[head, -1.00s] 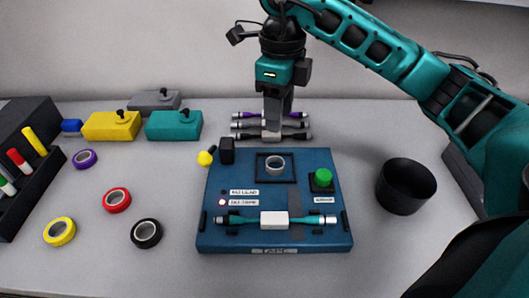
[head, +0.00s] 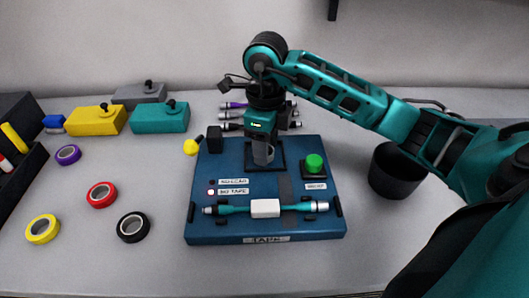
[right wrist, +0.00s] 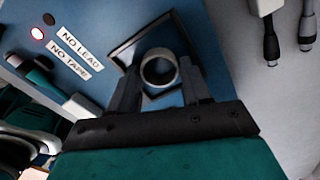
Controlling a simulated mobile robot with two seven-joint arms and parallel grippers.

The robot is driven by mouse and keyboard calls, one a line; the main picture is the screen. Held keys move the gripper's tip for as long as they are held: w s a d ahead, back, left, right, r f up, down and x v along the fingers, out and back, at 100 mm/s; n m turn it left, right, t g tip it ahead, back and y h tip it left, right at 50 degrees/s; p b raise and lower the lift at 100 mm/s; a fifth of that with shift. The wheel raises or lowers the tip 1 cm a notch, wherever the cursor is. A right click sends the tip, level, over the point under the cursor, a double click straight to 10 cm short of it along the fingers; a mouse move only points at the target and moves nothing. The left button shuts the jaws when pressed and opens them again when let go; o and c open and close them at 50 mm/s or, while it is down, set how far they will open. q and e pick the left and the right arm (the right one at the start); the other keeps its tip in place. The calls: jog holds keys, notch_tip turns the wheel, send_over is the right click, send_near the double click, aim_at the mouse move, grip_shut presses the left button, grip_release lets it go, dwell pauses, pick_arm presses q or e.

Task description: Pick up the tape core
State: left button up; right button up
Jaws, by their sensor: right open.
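The tape core is a pale grey ring (right wrist: 146,70) in a dark square frame (right wrist: 122,52) on the blue board (head: 215,230). In the head view my right gripper (head: 263,158) is over that frame (head: 281,165) and hides most or all of the core. In the right wrist view the open fingers of my right gripper (right wrist: 160,78) stand on either side of the ring. I cannot tell whether they touch it. My left gripper is not in view.
A teal cable with a white block (head: 265,208) lies across the board's front. A green button (head: 314,162) is right of the frame, and a black cup (head: 392,175) stands beyond the board. Tape rolls (head: 102,195) lie at left. More cables (head: 232,126) lie behind the board.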

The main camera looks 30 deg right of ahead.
jog(key=shift+c, duration=0.3)
jog(key=c, duration=0.6)
jog(key=shift+r, duration=0.1)
